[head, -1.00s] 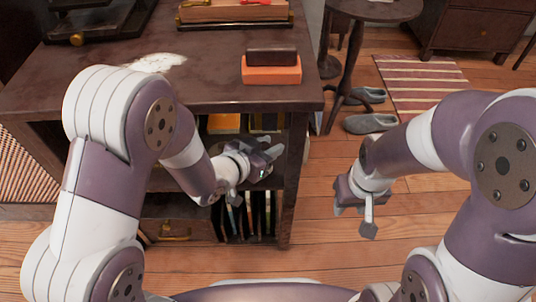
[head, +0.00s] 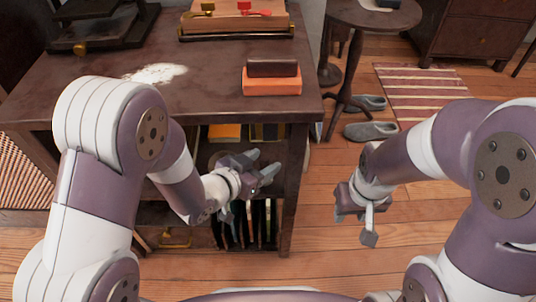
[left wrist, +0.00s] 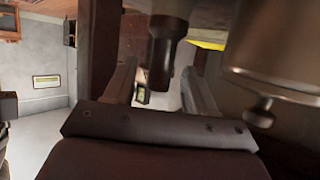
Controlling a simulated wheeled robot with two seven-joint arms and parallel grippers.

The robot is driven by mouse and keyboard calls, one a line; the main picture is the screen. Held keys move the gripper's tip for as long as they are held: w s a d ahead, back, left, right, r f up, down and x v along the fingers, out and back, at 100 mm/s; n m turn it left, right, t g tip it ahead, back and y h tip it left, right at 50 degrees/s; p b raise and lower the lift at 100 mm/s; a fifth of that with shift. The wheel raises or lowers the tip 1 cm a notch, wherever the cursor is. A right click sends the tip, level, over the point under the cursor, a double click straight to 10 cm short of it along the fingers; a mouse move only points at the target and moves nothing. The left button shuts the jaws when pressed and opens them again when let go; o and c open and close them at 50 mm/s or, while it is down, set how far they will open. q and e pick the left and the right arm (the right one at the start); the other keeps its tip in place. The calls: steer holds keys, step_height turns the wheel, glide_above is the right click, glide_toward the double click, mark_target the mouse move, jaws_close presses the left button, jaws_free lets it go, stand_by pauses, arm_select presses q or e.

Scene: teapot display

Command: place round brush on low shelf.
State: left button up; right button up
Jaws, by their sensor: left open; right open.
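I cannot pick out the round brush for certain. In the left wrist view a dark cylinder with a narrower end (left wrist: 163,52) shows between the fingers of my open left gripper (left wrist: 158,72); I cannot tell whether it is the brush or whether the fingers touch it. In the head view my left gripper (head: 264,168) is at the open front of the dark cabinet (head: 200,88), below its top, by the shelf space. My arm hides part of the shelves. My right gripper (head: 354,216) is open and empty over the floor, right of the cabinet.
A large grey metallic rounded object (left wrist: 278,40) is close by in the wrist view. Slim upright items (head: 245,225) fill the lower compartment. A dark block on an orange block (head: 272,86) and white powder (head: 155,74) lie on the cabinet top. Grey slippers (head: 371,131) are on the floor.

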arm_select(q)
steer(key=p+v, duration=0.3)
steer(key=v, duration=0.5)
steer(key=a+f+n+g+y, duration=0.2)
steer(key=a+n+g+y, duration=0.25)
steer(key=a+y, duration=0.5)
steer(key=s+a+r+n+g, duration=0.2)
steer(key=s+a+n+g, duration=0.1)
steer(key=s, duration=0.4)
steer(key=shift+s+a+r+g, duration=0.2)
steer(key=shift+a+r+g, duration=0.1)
steer(key=shift+g, duration=0.35)
